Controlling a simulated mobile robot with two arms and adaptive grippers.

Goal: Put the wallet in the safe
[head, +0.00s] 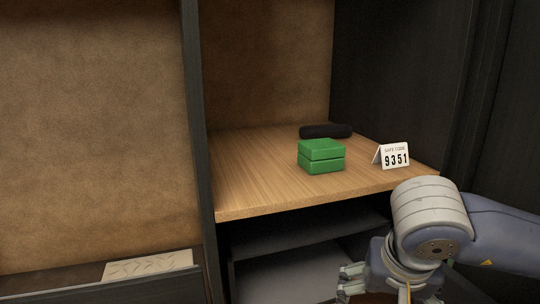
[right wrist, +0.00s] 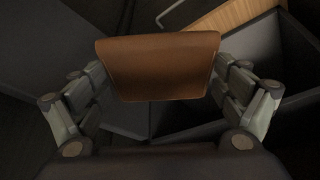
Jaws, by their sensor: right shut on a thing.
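The brown wallet (right wrist: 160,70) is in the right wrist view, held between the fingers of my right gripper (right wrist: 160,80). The gripper is shut on it, one finger at each side edge. In the head view my right gripper (head: 360,284) is at the bottom right, below the wooden shelf's front edge, and a bit of brown shows at the frame's bottom. An open dark compartment (head: 300,270) lies under the shelf, left of the gripper. It looks like the safe, but I cannot tell for certain. My left gripper is not in view.
A pale patterned item (head: 148,266) lies at lower left.

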